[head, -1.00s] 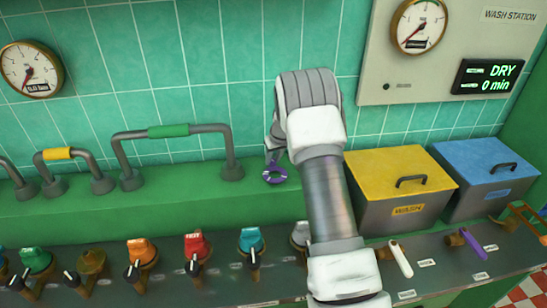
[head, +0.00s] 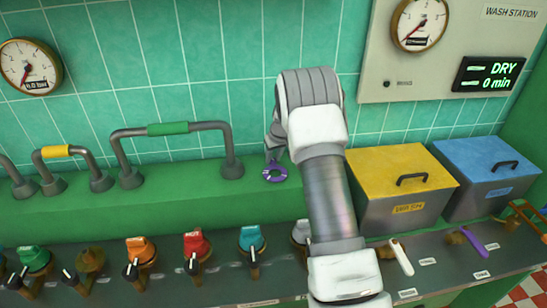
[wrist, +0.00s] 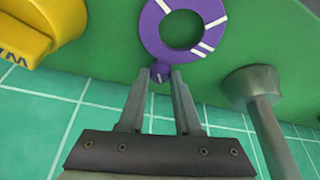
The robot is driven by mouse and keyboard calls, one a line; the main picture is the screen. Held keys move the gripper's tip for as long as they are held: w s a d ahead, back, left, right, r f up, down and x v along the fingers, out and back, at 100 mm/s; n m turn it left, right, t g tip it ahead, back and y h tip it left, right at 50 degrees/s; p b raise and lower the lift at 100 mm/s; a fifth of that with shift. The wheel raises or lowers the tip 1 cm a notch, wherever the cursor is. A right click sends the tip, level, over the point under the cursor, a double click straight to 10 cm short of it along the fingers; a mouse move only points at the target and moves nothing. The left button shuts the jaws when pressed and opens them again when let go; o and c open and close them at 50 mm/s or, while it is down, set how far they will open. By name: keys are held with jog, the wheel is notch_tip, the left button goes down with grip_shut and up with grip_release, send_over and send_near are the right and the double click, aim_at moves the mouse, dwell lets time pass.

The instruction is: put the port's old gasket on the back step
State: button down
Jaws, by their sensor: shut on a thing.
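The gasket is a flat purple ring with white marks and a small tab (head: 275,174); in the wrist view its ring (wrist: 152,40) lies beyond my fingertips. My gripper (wrist: 161,76) is shut on the gasket's tab. In the head view my gripper (head: 273,156) is partly hidden by my own arm. The back step (head: 150,210) is the green ledge along the tiled wall. The gasket is over this step, right of the green-banded pipe. I cannot tell whether it touches the surface.
The green-banded pipe (head: 232,160) stands close on the left. A yellow-lidded wash bin (head: 400,175) and a blue-lidded bin (head: 487,170) stand on the right. Several coloured valves, including a red one (head: 196,245), line the front panel. The step in front of the pipes is clear.

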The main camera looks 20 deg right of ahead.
jog(key=shift+f+b, duration=0.45)
jog(key=shift+b, duration=0.05)
jog(key=c, duration=0.5)
grip_release()
jog(key=b+v, duration=0.1)
jog(key=v, duration=1.6)
jog(key=shift+s+a+r, duration=0.1)
jog(key=shift+s+r, duration=0.05)
